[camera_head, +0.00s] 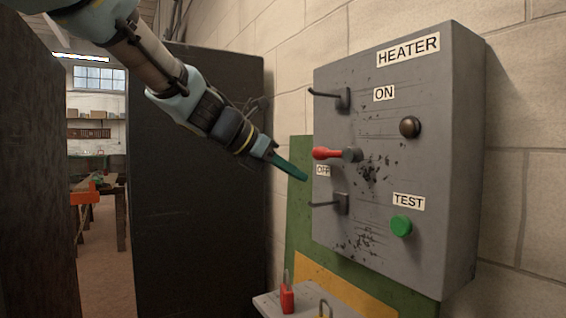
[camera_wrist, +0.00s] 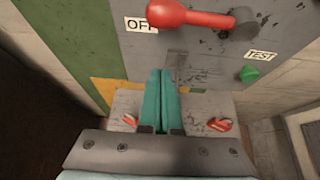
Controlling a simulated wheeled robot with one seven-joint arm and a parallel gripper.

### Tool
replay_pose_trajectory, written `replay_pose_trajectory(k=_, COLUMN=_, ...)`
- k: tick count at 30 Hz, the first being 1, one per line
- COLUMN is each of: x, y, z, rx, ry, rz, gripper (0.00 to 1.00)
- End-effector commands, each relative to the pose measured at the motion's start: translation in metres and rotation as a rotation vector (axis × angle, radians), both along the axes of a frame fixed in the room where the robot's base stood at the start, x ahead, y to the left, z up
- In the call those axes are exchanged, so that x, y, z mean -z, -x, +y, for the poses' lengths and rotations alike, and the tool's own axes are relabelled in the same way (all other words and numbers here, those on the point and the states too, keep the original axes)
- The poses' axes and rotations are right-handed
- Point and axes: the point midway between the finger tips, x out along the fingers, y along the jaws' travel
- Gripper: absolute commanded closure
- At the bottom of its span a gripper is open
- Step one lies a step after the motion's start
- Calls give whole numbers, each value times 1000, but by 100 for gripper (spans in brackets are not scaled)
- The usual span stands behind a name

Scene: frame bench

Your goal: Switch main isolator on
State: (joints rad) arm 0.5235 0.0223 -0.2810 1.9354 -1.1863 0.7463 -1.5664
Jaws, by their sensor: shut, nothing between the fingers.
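A grey wall box marked HEATER (camera_head: 390,160) carries a red-handled lever (camera_head: 326,153) on a dark pivot. It sits between the ON label (camera_head: 383,93) and the OFF label (camera_head: 323,170), just above OFF, its handle sticking out to the left. In the wrist view the red lever (camera_wrist: 190,15) crosses the top, beside the OFF label (camera_wrist: 141,24). My gripper (camera_head: 302,174) has its teal fingers shut and empty, left of and slightly below the lever. In the wrist view my fingertips (camera_wrist: 168,74) show below the lever, apart from it.
Dark hooked brackets stick out above (camera_head: 343,98) and below (camera_head: 341,203) the lever. A dark round knob (camera_head: 410,127) and a green TEST button (camera_head: 401,225) are at right. A small shelf (camera_head: 268,303) below holds a red padlock (camera_head: 287,298). A dark cabinet (camera_head: 200,180) stands left.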

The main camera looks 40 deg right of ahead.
Motion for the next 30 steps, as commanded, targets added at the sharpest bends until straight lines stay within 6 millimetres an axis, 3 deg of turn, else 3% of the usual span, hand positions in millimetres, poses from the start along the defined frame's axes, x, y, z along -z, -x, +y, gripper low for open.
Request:
replay_pose_trajectory(k=6, x=23, y=3, z=-38, rx=2, ry=-1, rz=2, gripper=100)
replay_pose_trajectory(k=9, x=-2, y=2, z=-40, rx=0, ry=3, rz=-3, gripper=100)
replay_pose_trajectory(k=15, x=-17, y=2, z=-43, rx=0, ry=1, rz=-1, gripper=100)
replay_pose_trajectory(k=30, x=-20, y=2, z=-45, rx=0, ry=0, rz=-6, gripper=100)
